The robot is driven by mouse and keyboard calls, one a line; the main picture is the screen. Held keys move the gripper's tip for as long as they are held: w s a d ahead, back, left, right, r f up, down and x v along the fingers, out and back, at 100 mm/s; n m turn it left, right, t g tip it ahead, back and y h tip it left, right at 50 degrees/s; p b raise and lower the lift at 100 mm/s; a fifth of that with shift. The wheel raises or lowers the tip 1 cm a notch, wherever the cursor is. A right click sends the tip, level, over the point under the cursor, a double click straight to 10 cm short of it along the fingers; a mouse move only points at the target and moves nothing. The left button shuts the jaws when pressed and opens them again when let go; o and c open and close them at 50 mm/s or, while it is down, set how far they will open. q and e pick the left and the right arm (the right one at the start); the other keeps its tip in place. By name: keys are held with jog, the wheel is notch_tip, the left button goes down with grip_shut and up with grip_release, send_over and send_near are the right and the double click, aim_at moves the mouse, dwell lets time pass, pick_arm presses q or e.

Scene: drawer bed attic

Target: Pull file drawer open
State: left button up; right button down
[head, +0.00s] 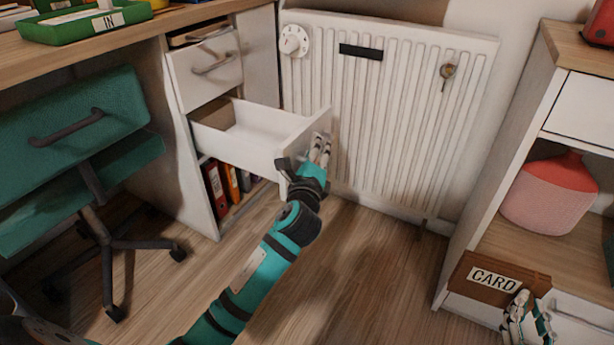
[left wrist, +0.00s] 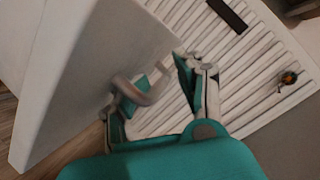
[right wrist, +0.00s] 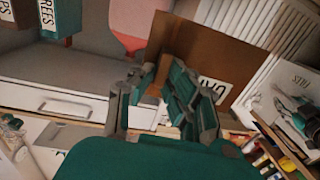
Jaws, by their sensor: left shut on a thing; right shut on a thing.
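The white file drawer (head: 250,140) juts out of the desk pedestal; its visible inside looks empty. My left gripper (head: 320,148) is at the outer face of its front panel. In the left wrist view, the curved metal handle (left wrist: 140,91) lies between the fingers of my left gripper (left wrist: 157,85), which is shut on it. The panel (left wrist: 95,60) fills the left of that view. My right gripper (head: 522,298) is shut on a flat brown box labelled CARD (head: 462,272) at the lower right. The box's brown face (right wrist: 205,45) also shows in the right wrist view.
A closed upper drawer (head: 207,68) is above, and a shelf of binders (head: 230,182) below. A white radiator (head: 385,110) stands close behind my left gripper. A teal chair (head: 80,115) is at the left. A cabinet (head: 490,150) stands at the right. Wooden floor between is clear.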

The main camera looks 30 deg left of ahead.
pick_arm(q)
jog(key=shift+s+d+r, duration=0.2)
jog(key=shift+s+r, duration=0.7)
jog(key=shift+s, duration=0.05)
pick_arm(e)
jog(key=shift+r, duration=0.25)
jog(key=shift+r+p, duration=0.25)
jog(key=shift+p, duration=0.05)
jog(key=shift+s+a+r, duration=0.1)
jog(key=shift+s+r, duration=0.05)
jog(key=shift+r, duration=0.1)
jog(key=shift+s, duration=0.1)
pick_arm(q)
jog(key=f+v, duration=0.1)
jog(key=v, duration=0.8)
jog(key=shift+s+f, duration=0.25)
jog(key=shift+s, duration=0.1)
pick_arm(e)
jog(key=shift+r+p, duration=0.3)
jog(key=shift+p, duration=0.1)
